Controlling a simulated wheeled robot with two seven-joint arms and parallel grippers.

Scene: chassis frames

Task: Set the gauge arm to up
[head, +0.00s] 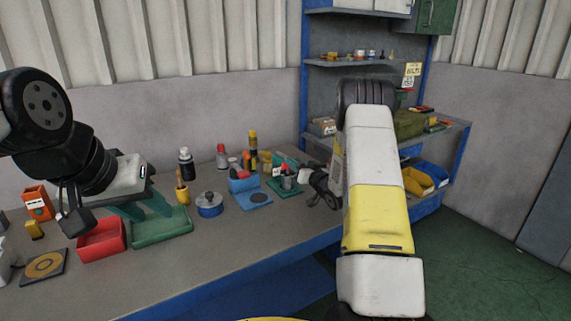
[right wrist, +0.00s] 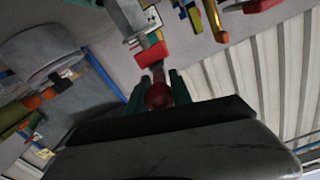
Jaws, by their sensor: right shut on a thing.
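In the right wrist view a red knob on a short red arm (right wrist: 158,95) sits between the fingers of my right gripper (right wrist: 159,88), which is shut on it. I take this to be the gauge arm. A grey part with a red block (right wrist: 150,54) is just beyond the fingertips. In the head view a small device on a green base (head: 285,187) stands on the bench beside my right gripper's dark wrist; the grip itself is too small to make out there. My left gripper (head: 145,206) is open and empty, above the green tray (head: 165,235).
The bench (head: 235,245) also holds a red bin (head: 101,239), a blue round pot (head: 209,204), a blue plate (head: 254,199) and several bottles behind. A shelf rack (head: 303,75) stands at the back right. The bench front is clear.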

